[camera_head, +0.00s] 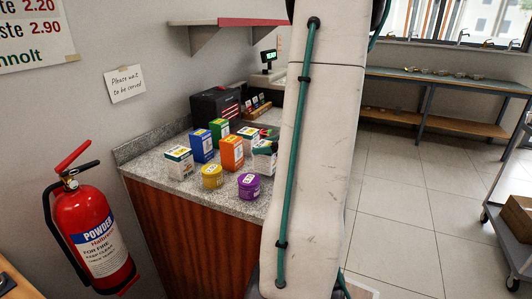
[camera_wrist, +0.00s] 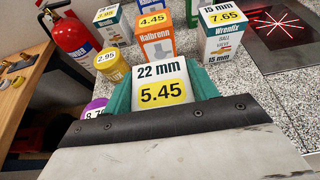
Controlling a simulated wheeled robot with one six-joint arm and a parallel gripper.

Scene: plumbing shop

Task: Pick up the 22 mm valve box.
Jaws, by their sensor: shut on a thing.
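The 22 mm valve box (camera_wrist: 160,84) is white, with a yellow price label reading 5.45. In the wrist view it sits between the two teal fingers of my gripper (camera_wrist: 162,76), which is shut on its sides. In the head view the box (camera_head: 264,149) is at the right of the group on the counter, partly hidden by my arm. I cannot tell whether its base touches the counter.
A 15 mm box (camera_wrist: 223,38), an orange box (camera_wrist: 156,36), a yellow tin (camera_wrist: 112,66) and a purple tin (camera_head: 249,185) stand close by on the speckled counter (camera_head: 215,200). A red fire extinguisher (camera_head: 92,232) is at the left. A scanner plate (camera_wrist: 275,24) lies beyond.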

